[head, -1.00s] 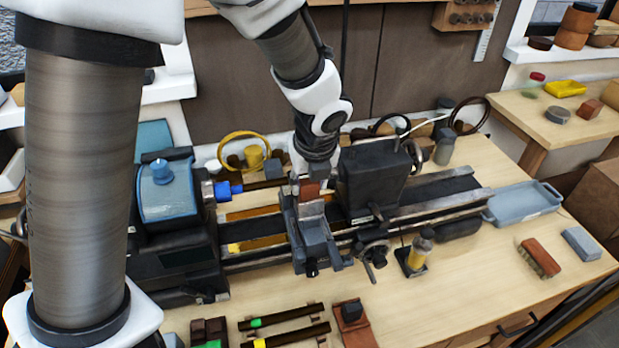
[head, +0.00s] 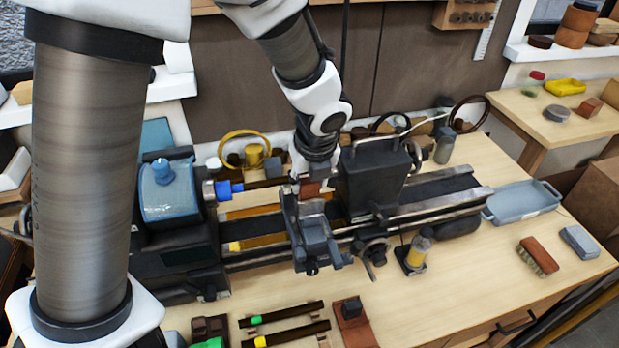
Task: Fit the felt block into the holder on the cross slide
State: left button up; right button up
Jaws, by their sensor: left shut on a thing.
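The felt block (head: 310,189) is a small reddish-brown block in the head view, at the top of the grey holder on the cross slide (head: 314,238). My left gripper (head: 312,178) reaches down from above and behind, and is shut on the felt block. The block looks upright and right at the holder's upper end. The fingers and holder partly cover it, so I cannot tell how deep it sits or whether it touches the holder's floor. My right gripper is not in view.
The dark lathe tailstock (head: 372,180) stands close to the right of my gripper. The blue-topped headstock (head: 168,188) is to the left, with a dark rod from its blue chuck. An oil bottle (head: 418,252) stands in front.

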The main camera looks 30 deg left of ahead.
pick_arm(q)
jog(key=shift+f+b, duration=0.8)
jog(key=shift+f, duration=0.4)
dwell(0.4)
jog(key=o, duration=1.2)
jog(key=shift+r, duration=0.1)
jog(key=shift+r, duration=0.4)
jog(key=v, duration=0.6)
jog(key=shift+s+d+r, duration=0.25)
jog(key=shift+s+r, duration=0.05)
jog(key=shift+w, duration=0.1)
